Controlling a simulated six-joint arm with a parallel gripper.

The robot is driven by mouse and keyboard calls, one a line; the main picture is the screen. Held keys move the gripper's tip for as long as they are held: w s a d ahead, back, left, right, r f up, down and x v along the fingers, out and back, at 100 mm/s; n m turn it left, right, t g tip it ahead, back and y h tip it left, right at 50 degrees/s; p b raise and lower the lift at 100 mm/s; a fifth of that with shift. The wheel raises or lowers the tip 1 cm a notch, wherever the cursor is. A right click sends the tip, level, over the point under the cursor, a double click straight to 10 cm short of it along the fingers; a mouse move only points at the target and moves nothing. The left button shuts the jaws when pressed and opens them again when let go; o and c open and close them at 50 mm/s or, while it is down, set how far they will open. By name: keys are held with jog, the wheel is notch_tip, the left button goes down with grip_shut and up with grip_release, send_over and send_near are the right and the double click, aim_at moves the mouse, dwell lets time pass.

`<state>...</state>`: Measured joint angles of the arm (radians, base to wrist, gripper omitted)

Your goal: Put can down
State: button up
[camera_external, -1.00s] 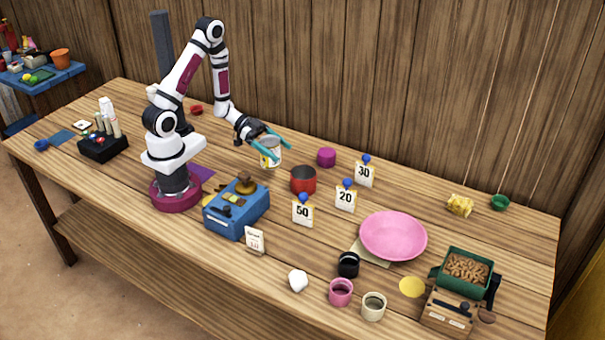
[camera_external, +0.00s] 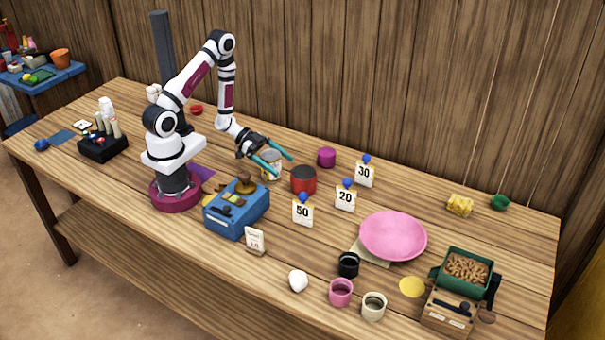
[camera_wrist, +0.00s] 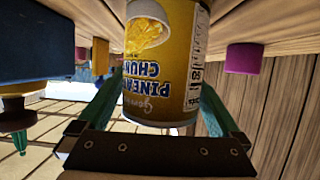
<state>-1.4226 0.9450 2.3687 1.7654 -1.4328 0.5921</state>
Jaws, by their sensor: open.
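The can (camera_external: 271,165) is a pineapple chunks can with a yellow label. It stands upright on the wooden table, left of the red pot, partly hidden by my gripper in the external view. In the wrist view the can (camera_wrist: 165,60) fills the upper middle, with its label upside down. My gripper (camera_external: 279,163) has teal fingers that are spread apart around the can. In the wrist view the fingers show on both sides of it, with a gap at least on the left side.
A red pot (camera_external: 303,181) stands close to the right of the can. A purple cylinder (camera_external: 326,157) is behind it. A blue box (camera_external: 236,212) is in front. Number cards, including the 50 card (camera_external: 302,211), and a pink plate (camera_external: 393,236) are further right.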

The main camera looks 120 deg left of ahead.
jog(key=v, duration=1.2)
jog(key=shift+r, duration=0.1)
